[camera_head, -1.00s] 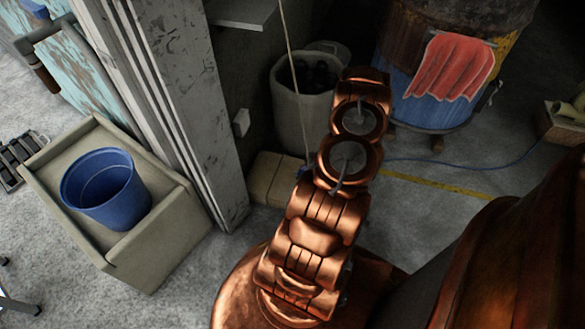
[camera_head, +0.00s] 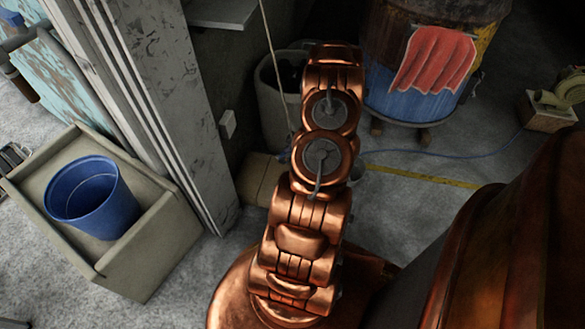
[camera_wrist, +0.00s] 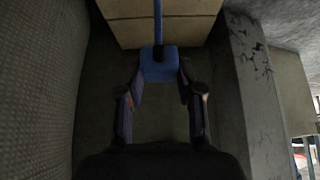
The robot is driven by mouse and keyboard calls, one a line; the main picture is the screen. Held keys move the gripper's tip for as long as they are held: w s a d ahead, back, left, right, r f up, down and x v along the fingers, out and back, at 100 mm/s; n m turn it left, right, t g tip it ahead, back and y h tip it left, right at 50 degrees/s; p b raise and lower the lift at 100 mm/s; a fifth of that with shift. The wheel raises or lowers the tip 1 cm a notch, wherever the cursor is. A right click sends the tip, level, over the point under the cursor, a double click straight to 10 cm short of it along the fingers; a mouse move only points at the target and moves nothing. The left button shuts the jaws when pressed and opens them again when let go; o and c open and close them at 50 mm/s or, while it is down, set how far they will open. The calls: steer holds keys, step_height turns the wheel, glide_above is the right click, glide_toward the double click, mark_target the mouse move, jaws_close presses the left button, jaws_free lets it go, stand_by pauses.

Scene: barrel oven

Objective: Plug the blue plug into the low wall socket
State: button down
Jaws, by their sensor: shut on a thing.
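The blue plug (camera_wrist: 159,66) sits between the fingertips of my gripper (camera_wrist: 160,76) in the wrist view, with the fingers on either side of it. Its blue cable (camera_wrist: 158,22) runs off the top of that view. In the head view my arm hides the gripper and most of the plug. The blue cable (camera_head: 450,155) shows on the floor to the right of my arm. A small pale box (camera_head: 227,124) is fixed low on the wall by the pillar, left of my arm; it may be the socket, but its face cannot be made out.
A beige crate with a blue bucket (camera_head: 97,198) stands at left, beside the grey pillar (camera_head: 160,85). A grey bin (camera_head: 275,110) and a beige block (camera_head: 258,180) are behind my arm. A barrel (camera_head: 408,100) with a red cloth stands further back.

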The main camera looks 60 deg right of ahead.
steer(key=w+a+r+b, duration=0.1)
steer(key=w+a+r, duration=0.2)
steer(key=w+r, duration=0.6)
step_height(320, 180, up, 4)
steer(key=shift+w+r, duration=0.2)
steer(key=shift+r, duration=0.05)
steer(key=shift+w, duration=0.1)
steer(key=shift+w+a+b, duration=0.3)
steer(key=shift+w+b, duration=0.15)
steer(key=shift+w, duration=0.45)
steer(key=shift+w+a+b, duration=0.25)
steer(key=shift+w+b, duration=0.15)
steer(key=shift+w, duration=0.5)
steer(key=shift+w+a+b, duration=0.3)
steer(key=shift+w+b, duration=0.15)
steer(key=shift+w, duration=0.45)
steer(key=shift+p, duration=2.65)
steer(key=shift+w+a+p, duration=0.15)
steer(key=shift+w+p, duration=0.4)
steer(key=shift+p, duration=0.2)
stand_by(0.4)
